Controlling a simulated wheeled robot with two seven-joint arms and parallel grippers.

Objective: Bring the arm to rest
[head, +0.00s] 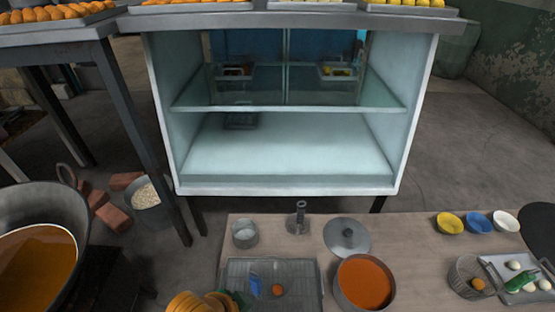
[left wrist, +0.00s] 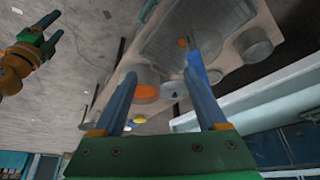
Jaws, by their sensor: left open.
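My left gripper (left wrist: 160,68) fills the front of the left wrist view. Its two blue fingers stand well apart with nothing held between them. The worktop with its pots and tray shows beyond the fingertips, turned about in that view. My right gripper (left wrist: 50,29) shows at the upper left of the left wrist view, over the floor. Its two fingers stand apart and it looks empty. Neither gripper shows clearly in the head view. Orange, green and blue parts at its bottom edge may belong to my left arm.
The worktop (head: 405,230) carries a wire-rack tray (head: 300,268), a pot of orange liquid (head: 365,283), a lid (head: 348,236) and several bowls (head: 478,222). A glass display case (head: 290,182) stands behind. A large pan (head: 40,205) is at the left.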

